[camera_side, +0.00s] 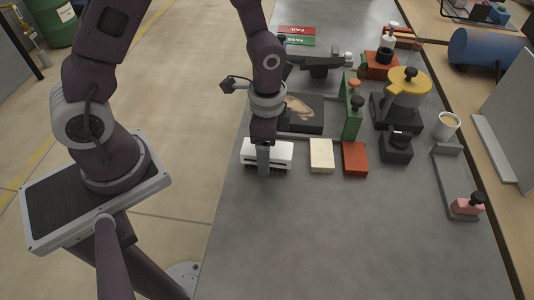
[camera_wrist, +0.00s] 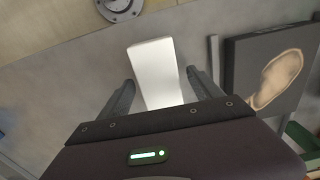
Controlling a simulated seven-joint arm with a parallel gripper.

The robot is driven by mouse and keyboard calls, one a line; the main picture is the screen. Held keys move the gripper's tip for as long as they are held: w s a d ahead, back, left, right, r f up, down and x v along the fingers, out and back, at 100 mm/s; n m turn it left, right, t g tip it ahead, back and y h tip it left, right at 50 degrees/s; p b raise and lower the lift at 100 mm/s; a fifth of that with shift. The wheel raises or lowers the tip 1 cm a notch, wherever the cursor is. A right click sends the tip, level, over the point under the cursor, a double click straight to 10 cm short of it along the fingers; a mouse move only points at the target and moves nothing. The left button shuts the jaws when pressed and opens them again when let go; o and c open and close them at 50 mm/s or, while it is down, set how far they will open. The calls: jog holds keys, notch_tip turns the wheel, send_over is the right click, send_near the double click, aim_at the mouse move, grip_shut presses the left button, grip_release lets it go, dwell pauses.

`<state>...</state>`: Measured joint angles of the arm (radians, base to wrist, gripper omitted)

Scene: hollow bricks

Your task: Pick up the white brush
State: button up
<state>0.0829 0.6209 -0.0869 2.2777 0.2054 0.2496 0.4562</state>
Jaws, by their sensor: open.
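The white brush (camera_side: 283,151) lies on the grey table near its left edge, with a dark strip along its lower side. In the wrist view it is a plain white block (camera_wrist: 153,62), longer than wide. My gripper (camera_side: 263,170) is down at the brush, and one finger hides part of its near side. In the wrist view my gripper (camera_wrist: 161,80) is open, with one finger on each side of the brush. A narrow gap seems to show on both sides. I cannot tell whether either finger touches it.
A cream block (camera_side: 321,156) and a red block (camera_side: 355,158) stand just right of the brush. A dark panel with a tan oval (camera_side: 302,113) lies behind. A green stand (camera_side: 352,112) and a yellow-topped device (camera_side: 405,88) are further right. The front table is clear.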

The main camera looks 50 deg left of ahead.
jog(key=c, duration=1.6)
jog(key=shift+o, duration=0.2)
notch_tip(320, 180, up, 10)
jog(key=shift+r, duration=0.1)
